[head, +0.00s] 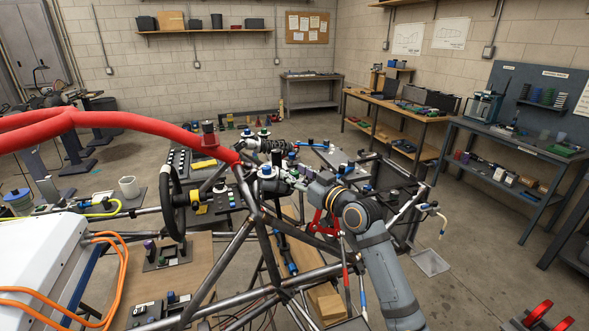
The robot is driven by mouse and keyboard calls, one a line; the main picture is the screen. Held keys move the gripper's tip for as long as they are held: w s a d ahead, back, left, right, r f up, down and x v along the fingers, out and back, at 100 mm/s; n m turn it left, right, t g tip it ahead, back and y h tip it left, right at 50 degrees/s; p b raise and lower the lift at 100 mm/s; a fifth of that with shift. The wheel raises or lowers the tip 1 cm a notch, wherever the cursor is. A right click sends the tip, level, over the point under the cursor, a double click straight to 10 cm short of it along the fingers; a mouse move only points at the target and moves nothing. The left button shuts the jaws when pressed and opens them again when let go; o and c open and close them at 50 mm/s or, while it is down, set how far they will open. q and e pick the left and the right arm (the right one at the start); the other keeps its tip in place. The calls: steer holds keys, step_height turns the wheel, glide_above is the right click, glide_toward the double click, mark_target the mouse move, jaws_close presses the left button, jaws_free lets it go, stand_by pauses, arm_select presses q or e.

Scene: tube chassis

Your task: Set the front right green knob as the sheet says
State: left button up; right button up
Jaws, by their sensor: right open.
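My right arm comes in from the lower right, and its gripper (289,177) is at the front of the tube chassis (250,212). The gripper is open, close beside a round silver fitting with a blue part (265,171). Small green-topped parts (264,133) show farther back; at this size I cannot tell which is the front right green knob or how it is set. Paper sheets hang on a cork board (307,28) on the back wall, and line drawings (408,38) hang to its right; their writing is too small to read. My left gripper is not in view.
A red tube (110,120) crosses the left side above the chassis. A black steering wheel (172,202) stands left of the gripper. Dark tubes and red and blue parts crowd around it. Workbenches (520,150) line the right wall; the floor before them is mostly clear.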

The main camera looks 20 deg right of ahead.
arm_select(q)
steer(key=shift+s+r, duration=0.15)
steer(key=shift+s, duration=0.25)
arm_select(e)
steer(key=shift+w+a, duration=0.2)
steer(key=shift+w, duration=0.25)
steer(key=shift+c, duration=0.4)
